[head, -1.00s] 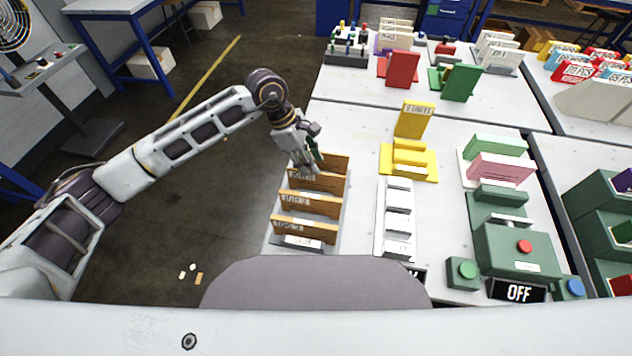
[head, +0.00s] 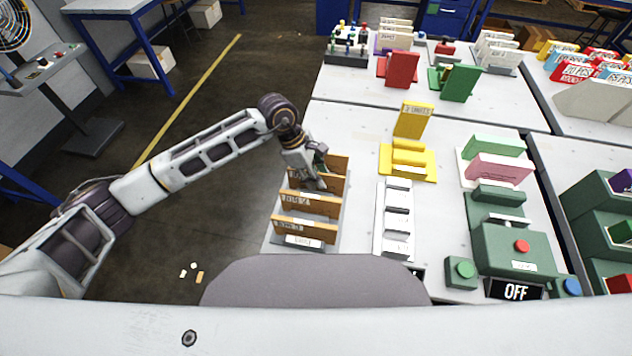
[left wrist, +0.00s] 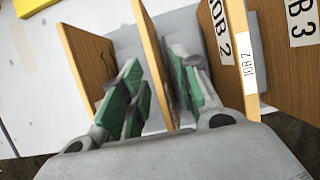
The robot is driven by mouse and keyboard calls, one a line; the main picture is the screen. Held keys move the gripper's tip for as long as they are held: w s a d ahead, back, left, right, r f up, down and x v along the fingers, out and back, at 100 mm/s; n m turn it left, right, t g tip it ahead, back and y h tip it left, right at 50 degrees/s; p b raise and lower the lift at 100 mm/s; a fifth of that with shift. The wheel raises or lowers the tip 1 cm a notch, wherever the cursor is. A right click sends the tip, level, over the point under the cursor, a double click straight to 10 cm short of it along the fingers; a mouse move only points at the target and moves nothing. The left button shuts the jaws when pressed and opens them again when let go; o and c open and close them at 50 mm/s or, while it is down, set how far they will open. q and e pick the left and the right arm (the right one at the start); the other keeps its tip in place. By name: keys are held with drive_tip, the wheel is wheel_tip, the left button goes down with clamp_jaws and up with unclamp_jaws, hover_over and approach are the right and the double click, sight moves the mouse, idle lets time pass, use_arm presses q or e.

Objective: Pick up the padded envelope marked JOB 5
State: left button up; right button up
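Several brown padded envelopes stand upright in a grey rack at the table's left edge in the head view. The front two (head: 305,230) and (head: 310,204) carry white labels; in the left wrist view they read JOB 3 (left wrist: 302,22) and JOB 2 (left wrist: 222,32). Behind them stands a third envelope (head: 338,183), and a fourth (head: 340,161) is at the back. My left gripper (head: 319,180) is open over the third. In the left wrist view its green-padded fingers (left wrist: 160,88) straddle one envelope (left wrist: 150,38), with gaps on both sides. That envelope's label is hidden. My right gripper is out of view.
A white slotted rack (head: 397,222) stands right of the envelopes. Neighbouring envelopes stand close to both fingers.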

use_arm(q)
clamp_jaws()
drive_tip(key=shift+r, duration=0.15)
idle(0.4)
drive_tip(key=shift+r+b, duration=0.45)
drive_tip(key=shift+r, duration=4.45)
